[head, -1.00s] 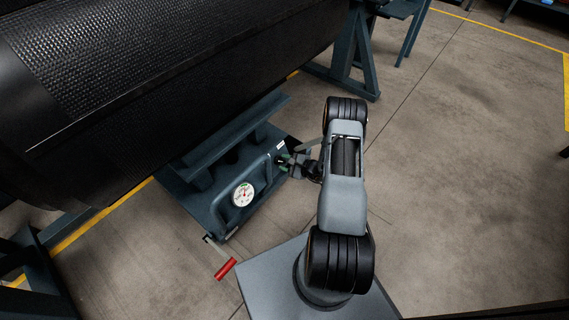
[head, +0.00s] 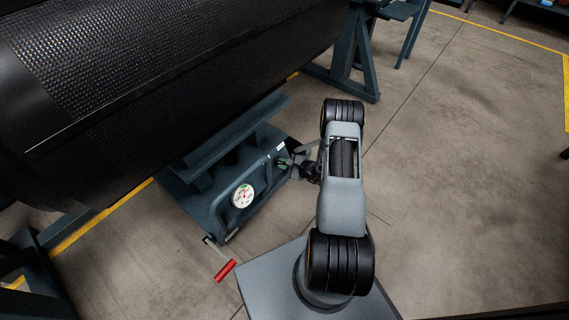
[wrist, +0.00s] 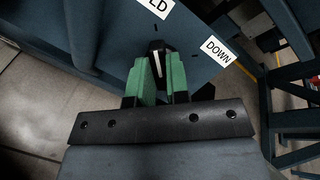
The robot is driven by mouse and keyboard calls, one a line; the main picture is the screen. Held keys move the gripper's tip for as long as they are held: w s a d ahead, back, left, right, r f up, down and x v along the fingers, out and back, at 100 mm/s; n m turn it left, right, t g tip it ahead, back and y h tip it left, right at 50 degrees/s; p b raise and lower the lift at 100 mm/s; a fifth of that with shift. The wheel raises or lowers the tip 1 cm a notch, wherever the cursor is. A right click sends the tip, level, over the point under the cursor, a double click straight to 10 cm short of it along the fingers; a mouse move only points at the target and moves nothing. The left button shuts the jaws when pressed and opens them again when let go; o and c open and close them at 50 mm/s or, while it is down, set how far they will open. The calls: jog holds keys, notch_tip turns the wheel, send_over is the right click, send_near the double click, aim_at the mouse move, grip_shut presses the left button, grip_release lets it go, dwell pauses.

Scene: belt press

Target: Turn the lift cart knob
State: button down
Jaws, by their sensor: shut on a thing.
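The lift cart (head: 222,205) is a dark blue unit under the large black roll. Its knob (wrist: 158,50) is black with a white pointer line and sits on the blue panel in the wrist view. My gripper (wrist: 160,72) has green fingers and is shut on the knob, one finger on each side. In the head view my gripper (head: 284,163) is at the right end of the cart panel. White labels stand by the knob: one ends in "LD" (wrist: 158,5), the other reads "DOWN" (wrist: 217,50). The fingers partly hide the knob.
A round gauge (head: 243,195) is on the cart's front face. A crank handle with a red grip (head: 225,270) sticks out low at the front. The black roll (head: 150,90) hangs over the cart. Open floor (head: 470,180) lies to the right.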

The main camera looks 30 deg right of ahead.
jog(key=shift+m, duration=0.3)
jog(key=shift+w+d+r+m+t+h, duration=0.25)
jog(key=shift+m+h, duration=0.4)
jog(key=shift+m, duration=2.55)
jog(key=shift+s+f+m+t+h, duration=0.1)
jog(key=shift+f+m+t+h, duration=0.4)
jog(key=shift+m, duration=2.7)
jog(key=shift+w+d+r+m+t+h, duration=0.25)
jog(key=shift+m+h, duration=0.6)
jog(key=shift+m, duration=2.35)
jog(key=shift+s+m+p, duration=0.2)
jog(key=shift+m+p, duration=0.1)
jog(key=c, duration=1.1)
grip_release()
jog(key=shift+a, duration=0.1)
jog(key=p+v, duration=0.3)
jog(key=v, duration=1)
jog(key=shift+s+r, duration=0.25)
jog(key=shift+s, duration=0.1)
